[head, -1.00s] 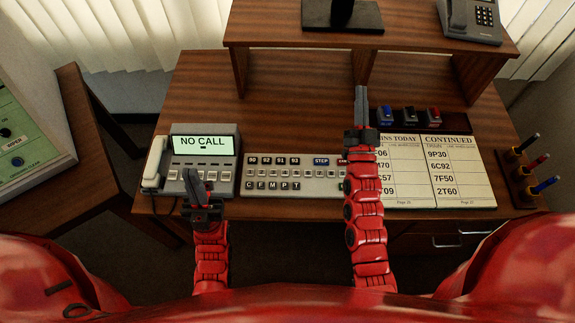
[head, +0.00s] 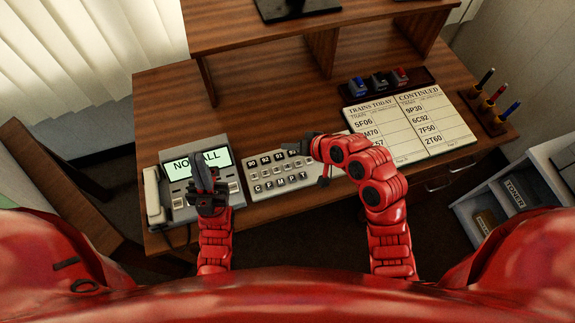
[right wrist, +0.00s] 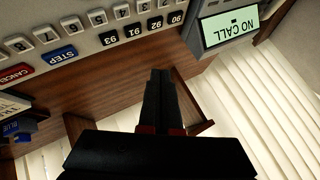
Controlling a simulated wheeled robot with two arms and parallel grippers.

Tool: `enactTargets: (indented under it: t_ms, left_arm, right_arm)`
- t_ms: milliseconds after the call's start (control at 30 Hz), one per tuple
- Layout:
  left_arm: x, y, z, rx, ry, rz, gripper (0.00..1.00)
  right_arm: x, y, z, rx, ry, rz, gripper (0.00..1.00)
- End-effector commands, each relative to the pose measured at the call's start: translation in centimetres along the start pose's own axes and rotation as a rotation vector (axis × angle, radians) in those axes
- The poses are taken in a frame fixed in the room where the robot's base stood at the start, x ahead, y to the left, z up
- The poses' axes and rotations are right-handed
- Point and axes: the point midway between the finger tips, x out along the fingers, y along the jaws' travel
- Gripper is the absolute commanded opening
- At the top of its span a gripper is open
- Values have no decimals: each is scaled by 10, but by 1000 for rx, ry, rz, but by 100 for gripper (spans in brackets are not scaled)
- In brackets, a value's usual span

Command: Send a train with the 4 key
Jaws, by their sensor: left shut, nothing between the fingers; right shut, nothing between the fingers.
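The key panel (head: 259,187) lies on the desk, with rows of pale keys. It shows upside down at the top left of the right wrist view, with a row of white number keys (right wrist: 72,25), black keys (right wrist: 132,29), a blue STEP key (right wrist: 58,55) and a red CANCEL key (right wrist: 15,73). My left gripper (head: 203,177) is shut and empty over the telephone unit (head: 183,160), whose screen reads NO CALL.
A TRAINS TODAY sheet (head: 435,120) lies right of the panel. Behind it a tray holds blue, black and red stamps (head: 379,81). A pen stand (head: 490,105) is at the desk's right edge. A raised shelf (head: 225,35) stands at the back. The wooden desk (head: 170,105) is clear at back left.

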Motion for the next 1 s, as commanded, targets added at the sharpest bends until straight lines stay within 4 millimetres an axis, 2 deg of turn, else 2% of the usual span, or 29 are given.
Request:
enactTargets:
  t_ms: [567,767,1000]
  left_arm:
    - [-4,0,1,0,0,0,0]
    - [-17,1,3,0,0,0,0]
    - [-40,2,7,0,0,0,0]
  right_arm:
    - [4,2,8,-4,-21,1,0]
    - [17,12,18,-3,-23,1,0]
    - [42,30,37,-2,-23,1,0]
